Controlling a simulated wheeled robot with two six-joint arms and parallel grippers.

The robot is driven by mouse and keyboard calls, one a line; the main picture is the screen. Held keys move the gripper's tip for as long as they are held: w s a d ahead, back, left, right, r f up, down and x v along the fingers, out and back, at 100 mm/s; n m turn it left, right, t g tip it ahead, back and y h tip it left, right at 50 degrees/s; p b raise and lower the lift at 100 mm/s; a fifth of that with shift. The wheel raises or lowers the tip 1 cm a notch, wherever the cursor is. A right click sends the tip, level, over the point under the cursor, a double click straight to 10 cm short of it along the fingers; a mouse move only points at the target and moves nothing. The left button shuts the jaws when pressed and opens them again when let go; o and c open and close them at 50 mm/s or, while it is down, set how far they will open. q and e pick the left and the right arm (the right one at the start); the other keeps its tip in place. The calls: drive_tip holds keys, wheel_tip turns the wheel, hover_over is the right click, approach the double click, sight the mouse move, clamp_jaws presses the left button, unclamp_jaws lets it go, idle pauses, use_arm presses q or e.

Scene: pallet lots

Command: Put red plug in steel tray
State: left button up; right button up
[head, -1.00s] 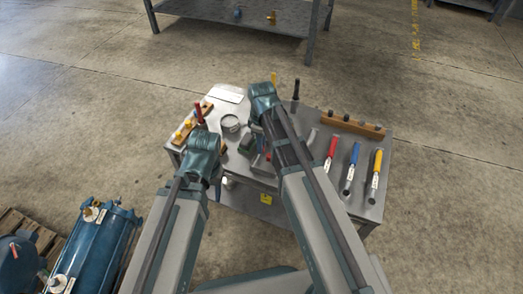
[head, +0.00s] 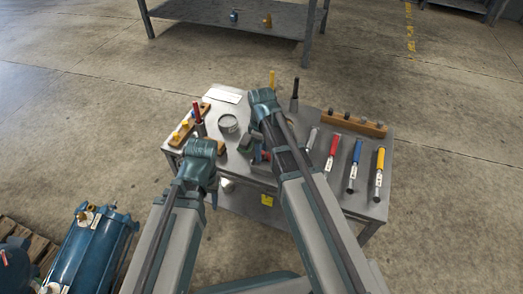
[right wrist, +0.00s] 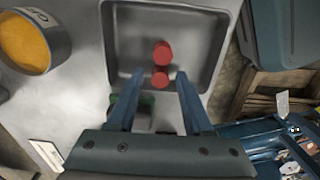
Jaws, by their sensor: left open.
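In the right wrist view, two red round pieces (right wrist: 162,53) show close together over the floor of the square steel tray (right wrist: 224,40). I cannot tell if they are one red plug or two. My right gripper (right wrist: 160,72) is open, with its fingers apart on either side of the nearer red piece and not touching it. In the head view my right gripper (head: 258,154) is low over the bench, and my arm mostly hides the tray. My left gripper (head: 214,192) is open near the bench's front left edge, largely hidden by its wrist.
A blue tank (head: 92,245) stands on the floor at left.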

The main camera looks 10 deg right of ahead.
use_arm(q)
drive_tip(key=shift+r, duration=0.1)
use_arm(e)
drive_tip(key=shift+r, duration=0.1)
use_arm(q)
wheel_tip(320, 180, up, 12)
drive_tip(key=p, duration=1.2)
drive_tip(key=shift+d, duration=0.15)
use_arm(e)
wheel_tip(320, 180, up, 12)
use_arm(q)
drive_tip(key=shift+s, duration=0.2)
use_arm(e)
drive_tip(key=shift+s, duration=0.15)
